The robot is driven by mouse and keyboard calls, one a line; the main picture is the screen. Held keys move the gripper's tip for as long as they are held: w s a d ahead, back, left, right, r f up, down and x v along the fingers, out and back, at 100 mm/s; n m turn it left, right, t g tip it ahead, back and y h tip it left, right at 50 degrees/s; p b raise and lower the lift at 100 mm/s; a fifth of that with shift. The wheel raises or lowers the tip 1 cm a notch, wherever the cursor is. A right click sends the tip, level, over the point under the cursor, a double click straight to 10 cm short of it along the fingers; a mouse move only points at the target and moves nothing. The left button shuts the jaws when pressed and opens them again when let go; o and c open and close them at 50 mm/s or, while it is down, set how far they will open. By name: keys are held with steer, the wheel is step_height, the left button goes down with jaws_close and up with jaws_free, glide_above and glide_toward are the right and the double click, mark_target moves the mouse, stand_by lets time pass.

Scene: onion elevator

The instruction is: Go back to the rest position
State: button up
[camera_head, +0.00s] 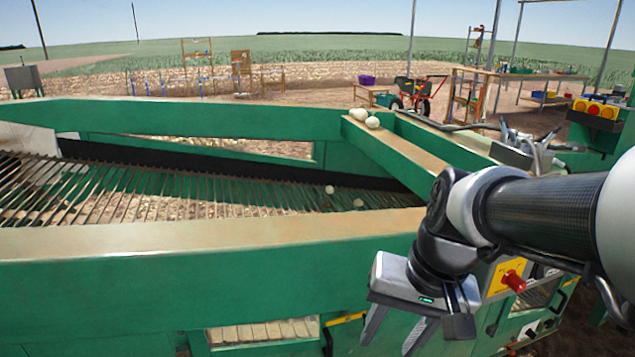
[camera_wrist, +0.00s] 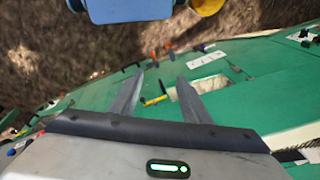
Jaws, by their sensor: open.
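My gripper (camera_head: 394,335) hangs at the lower right in the head view, in front of the near green side wall of the machine. Its two fingers point down and stand apart with nothing between them. In the wrist view the open fingers (camera_wrist: 157,92) show over the machine's green side panel (camera_wrist: 225,60), with soil beyond it. My arm reaches in from the right edge of the head view.
The green elevator (camera_head: 150,285) with its bar conveyor (camera_head: 130,190) fills the left and middle. White onions lie on the beam (camera_head: 372,122) and on the bars (camera_head: 358,203). A red knob on a yellow plate (camera_head: 497,279) is right of my gripper. Work tables stand behind.

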steer(key=s+d+r+n+t+h+p, duration=0.1)
steer(key=s+d+r+p, duration=0.1)
steer(key=r+p, duration=0.5)
steer(key=s+d+r+n+t+h+p, duration=0.1)
steer(key=r+p, duration=0.6)
steer(key=r, duration=0.7)
steer(key=shift+s+d+t, duration=0.45)
steer(key=shift+d+t, duration=0.35)
